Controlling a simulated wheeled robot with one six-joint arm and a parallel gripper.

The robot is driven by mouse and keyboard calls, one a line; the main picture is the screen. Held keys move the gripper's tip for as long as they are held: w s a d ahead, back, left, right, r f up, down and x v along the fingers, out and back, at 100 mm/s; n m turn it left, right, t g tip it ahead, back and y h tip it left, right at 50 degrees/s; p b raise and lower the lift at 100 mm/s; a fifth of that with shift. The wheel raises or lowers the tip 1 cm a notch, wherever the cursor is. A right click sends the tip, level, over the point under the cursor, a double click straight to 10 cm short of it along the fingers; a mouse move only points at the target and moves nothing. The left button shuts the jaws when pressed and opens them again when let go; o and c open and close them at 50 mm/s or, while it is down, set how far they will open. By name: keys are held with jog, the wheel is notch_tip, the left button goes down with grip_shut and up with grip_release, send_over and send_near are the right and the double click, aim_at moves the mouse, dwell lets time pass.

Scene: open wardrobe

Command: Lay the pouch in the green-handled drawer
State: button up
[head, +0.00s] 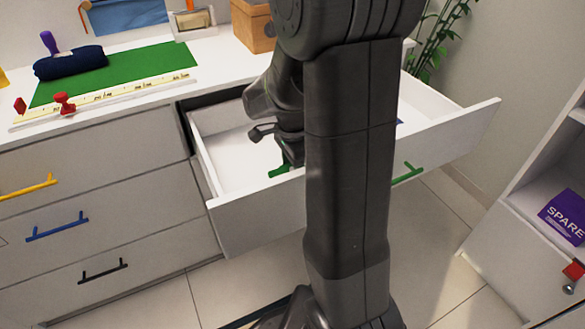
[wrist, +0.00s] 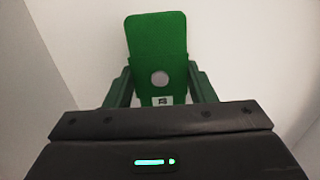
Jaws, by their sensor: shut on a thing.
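The green pouch (wrist: 157,40) stands out between my gripper's fingers in the wrist view, its flap raised and a pale round spot on its front. A small green part of it (head: 279,171) shows in the head view. My gripper (wrist: 158,86) is shut on the pouch. In the head view my gripper (head: 289,155) is down inside the open drawer (head: 250,216), whose green handle (head: 408,173) shows right of my arm. My arm hides the drawer's middle. I cannot tell whether the pouch touches the drawer floor.
The counter holds a green mat (head: 150,75), a dark rolled cloth (head: 70,62), a ruler strip (head: 100,96) and a wooden box (head: 253,26). Shut drawers with yellow, blue and black handles are at left. A shelf with a purple SPARE box (head: 566,215) stands at right.

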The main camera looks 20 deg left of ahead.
jog(key=shift+r, duration=0.1)
jog(key=o, duration=1.1)
jog(key=shift+c, duration=0.2)
notch_tip(320, 180, up, 12)
jog(key=p, duration=0.3)
